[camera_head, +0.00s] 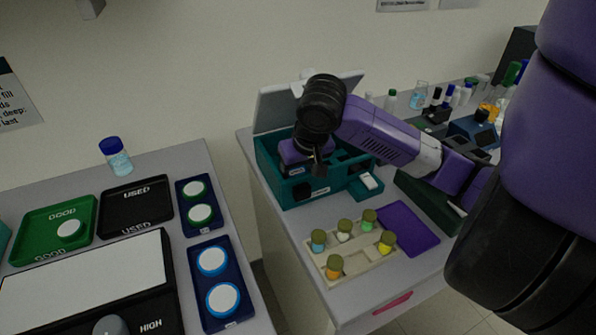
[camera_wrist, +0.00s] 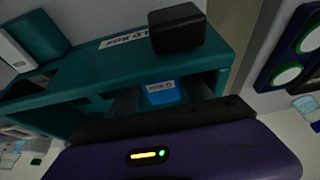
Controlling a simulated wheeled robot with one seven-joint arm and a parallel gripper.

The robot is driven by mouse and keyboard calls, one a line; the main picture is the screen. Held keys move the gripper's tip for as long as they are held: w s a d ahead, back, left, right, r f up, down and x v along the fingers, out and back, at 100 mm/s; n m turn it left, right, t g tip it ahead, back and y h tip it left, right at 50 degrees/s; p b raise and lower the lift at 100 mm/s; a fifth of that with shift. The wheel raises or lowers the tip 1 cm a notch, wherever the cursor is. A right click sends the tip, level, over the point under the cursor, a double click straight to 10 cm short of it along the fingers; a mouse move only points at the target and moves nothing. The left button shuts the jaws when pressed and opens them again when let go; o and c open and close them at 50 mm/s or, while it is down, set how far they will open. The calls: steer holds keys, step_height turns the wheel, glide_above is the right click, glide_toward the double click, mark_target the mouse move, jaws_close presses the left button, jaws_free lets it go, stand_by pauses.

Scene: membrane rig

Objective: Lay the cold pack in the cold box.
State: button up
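The teal cold box (camera_head: 292,193) stands on the right-hand bench with its pale lid (camera_head: 277,105) raised. Its lettered wall fills the upper part of the wrist view (camera_wrist: 110,62). A blue piece with a pale label, seemingly the cold pack (camera_wrist: 163,93), shows low inside the box's opening. The pack is hidden in the head view. My gripper (camera_head: 318,162) points down at the box's opening, with a dark finger in front of the near wall. In the wrist view a black finger block (camera_wrist: 177,30) overlaps the wall. Whether the fingers touch the pack is unclear.
A small teal block with a white top (camera_head: 369,183) adjoins the box's right side. A vial rack (camera_head: 345,275) and purple mat (camera_head: 408,228) lie in front. Bottles and equipment crowd the bench behind my arm. A gap separates the left bench with its trays (camera_head: 137,208).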

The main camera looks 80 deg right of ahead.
steer(key=shift+r, duration=0.25)
steer(key=p+v, duration=0.2)
steer(key=v, duration=0.9)
steer(key=shift+s+a+r, duration=0.15)
steer(key=shift+s+r, duration=0.05)
steer(key=shift+r, duration=0.15)
